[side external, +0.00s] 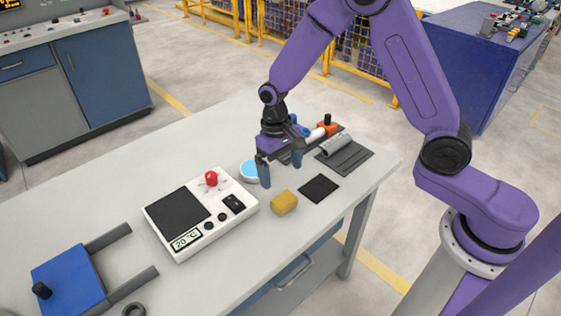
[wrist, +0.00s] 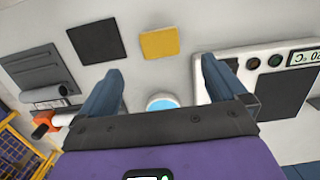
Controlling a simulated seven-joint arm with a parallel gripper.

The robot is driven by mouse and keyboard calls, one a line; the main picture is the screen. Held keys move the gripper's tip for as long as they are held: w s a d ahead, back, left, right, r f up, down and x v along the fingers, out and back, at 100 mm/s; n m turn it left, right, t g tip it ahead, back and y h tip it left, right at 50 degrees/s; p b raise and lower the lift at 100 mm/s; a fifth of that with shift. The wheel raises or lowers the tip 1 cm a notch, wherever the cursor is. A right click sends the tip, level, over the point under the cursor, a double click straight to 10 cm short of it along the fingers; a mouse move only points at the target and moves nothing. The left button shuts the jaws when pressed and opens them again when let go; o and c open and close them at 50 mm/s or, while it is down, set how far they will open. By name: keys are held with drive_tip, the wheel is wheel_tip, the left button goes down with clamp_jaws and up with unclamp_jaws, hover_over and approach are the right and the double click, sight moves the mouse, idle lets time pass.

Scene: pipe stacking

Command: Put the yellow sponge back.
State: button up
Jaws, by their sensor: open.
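The yellow sponge (side external: 284,203) lies on the table between a white device and a flat black square. In the wrist view the sponge (wrist: 160,43) lies beyond my fingertips, near the middle of the gap between them. My gripper (side external: 280,172) is open and empty, above the table and beside the sponge, not touching it. The black square pad (side external: 319,188) is flat on the table just right of the sponge. It also shows in the wrist view (wrist: 97,41), left of the sponge, bare.
The white device (side external: 234,218) with a red knob and a display stands left of the sponge. A blue-topped round dish (side external: 250,170) sits behind it. A grey pipe on a dark plate (side external: 350,158) and an orange tool (side external: 327,129) lie behind right. A blue fixture (side external: 68,278) stands front left.

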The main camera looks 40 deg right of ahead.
drive_tip(key=shift+w+r, duration=0.1)
drive_tip(key=shift+r, duration=0.85)
drive_tip(key=s+d+r+n, duration=0.2)
drive_tip(key=s+r+n, duration=0.1)
drive_tip(key=s, duration=0.6)
drive_tip(key=s+d+r+n+t, duration=0.1)
drive_tip(key=s+r+n, duration=0.3)
drive_tip(key=s, duration=0.5)
drive_tip(key=s+d+r+n, duration=0.4)
drive_tip(key=s+n, duration=0.1)
drive_tip(key=s, duration=0.4)
drive_tip(key=shift+r+n+t, duration=0.25)
drive_tip(key=shift+n+t, duration=0.05)
drive_tip(key=shift+d, duration=0.1)
